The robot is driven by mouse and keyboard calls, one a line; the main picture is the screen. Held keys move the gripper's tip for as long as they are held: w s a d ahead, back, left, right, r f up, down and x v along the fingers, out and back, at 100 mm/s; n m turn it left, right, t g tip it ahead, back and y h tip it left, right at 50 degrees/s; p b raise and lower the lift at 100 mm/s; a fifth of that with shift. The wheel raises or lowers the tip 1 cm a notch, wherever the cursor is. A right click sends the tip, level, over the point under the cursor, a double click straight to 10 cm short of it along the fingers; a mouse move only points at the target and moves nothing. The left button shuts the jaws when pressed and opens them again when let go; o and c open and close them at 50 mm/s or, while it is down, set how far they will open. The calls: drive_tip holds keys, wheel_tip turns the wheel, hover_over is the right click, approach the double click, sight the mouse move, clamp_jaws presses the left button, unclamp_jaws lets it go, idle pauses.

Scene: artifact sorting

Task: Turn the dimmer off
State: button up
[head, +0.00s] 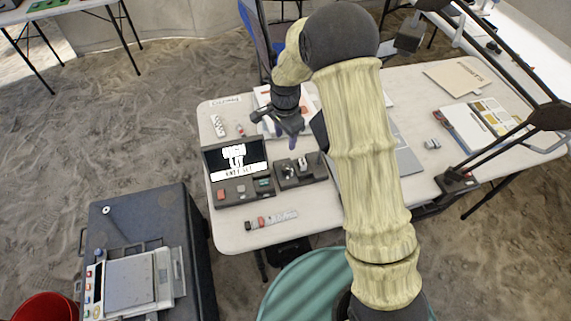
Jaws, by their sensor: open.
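My gripper (286,138) hangs over the white table (228,225), above and behind a small dark control box (301,179) with light parts on its top. It is open, with nothing seen between its fingers. To the left of that box stands a dark device (241,194) with a lit screen (235,159) showing white text and a red and a green button below it. I cannot tell for sure which part is the dimmer; the knobs are too small to make out. My arm covers the table's middle.
A striped strip (274,219) lies at the table's front edge. A white power strip (219,125) lies at the back left. A laptop (407,158) is partly behind my arm. A scale (131,282) sits on a dark case (186,225). A lamp arm (500,149) crosses the right side.

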sight(285, 168)
wheel_tip(285, 168, down, 15)
drive_tip(key=shift+p, duration=1.25)
drive_tip(key=c, duration=1)
